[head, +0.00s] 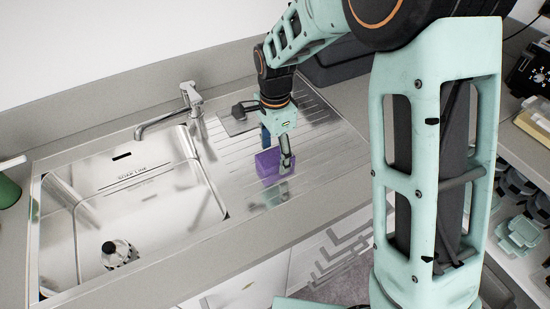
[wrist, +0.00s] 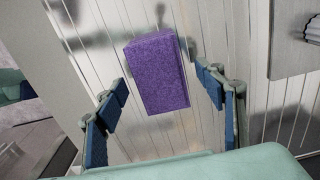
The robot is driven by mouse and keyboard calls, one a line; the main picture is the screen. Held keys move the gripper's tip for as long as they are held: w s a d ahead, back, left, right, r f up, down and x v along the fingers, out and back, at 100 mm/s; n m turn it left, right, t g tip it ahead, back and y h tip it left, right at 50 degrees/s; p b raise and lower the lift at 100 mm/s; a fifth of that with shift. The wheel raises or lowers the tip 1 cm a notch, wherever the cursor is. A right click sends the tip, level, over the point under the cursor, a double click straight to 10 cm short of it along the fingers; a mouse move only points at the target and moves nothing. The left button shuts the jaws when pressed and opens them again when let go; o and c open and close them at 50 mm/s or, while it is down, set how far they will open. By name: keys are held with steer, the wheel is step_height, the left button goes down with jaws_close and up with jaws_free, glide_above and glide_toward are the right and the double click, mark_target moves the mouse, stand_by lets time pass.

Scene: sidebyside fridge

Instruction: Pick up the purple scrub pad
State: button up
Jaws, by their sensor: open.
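The purple scrub pad (head: 268,164) is a small purple block on the ribbed metal drainboard (head: 232,157), right of the sink basin in the head view. In the wrist view the pad (wrist: 155,78) lies between the two fingers, nearer the far end, with a visible gap on each side. My gripper (head: 278,152) is open and points down at the pad; one finger covers part of it in the head view. In the wrist view the blue-padded fingers of my gripper (wrist: 160,98) are spread apart, and nothing is clamped between them.
The steel sink basin (head: 140,205) with its faucet (head: 178,110) is on the left. A flat grey item with a dark handle (head: 238,118) lies behind the pad. A dark bin (head: 335,62) stands at the back. Open shelves with dishes (head: 520,230) are at the right.

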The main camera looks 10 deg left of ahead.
steer(key=shift+f, duration=0.8)
steer(key=shift+c, duration=0.5)
steer(key=c, duration=1.1)
steer(key=shift+r, duration=0.2)
steer(key=shift+c, duration=0.2)
steer(key=shift+r+p, duration=0.2)
steer(key=shift+p, duration=0.1)
step_height(320, 180, up, 3)
steer(key=shift+r+p, duration=0.1)
steer(key=shift+p, duration=0.95)
steer(key=s+d+r+p, duration=0.4)
steer(key=s+d+r, duration=0.3)
steer(key=s, duration=0.5)
step_height(320, 180, up, 2)
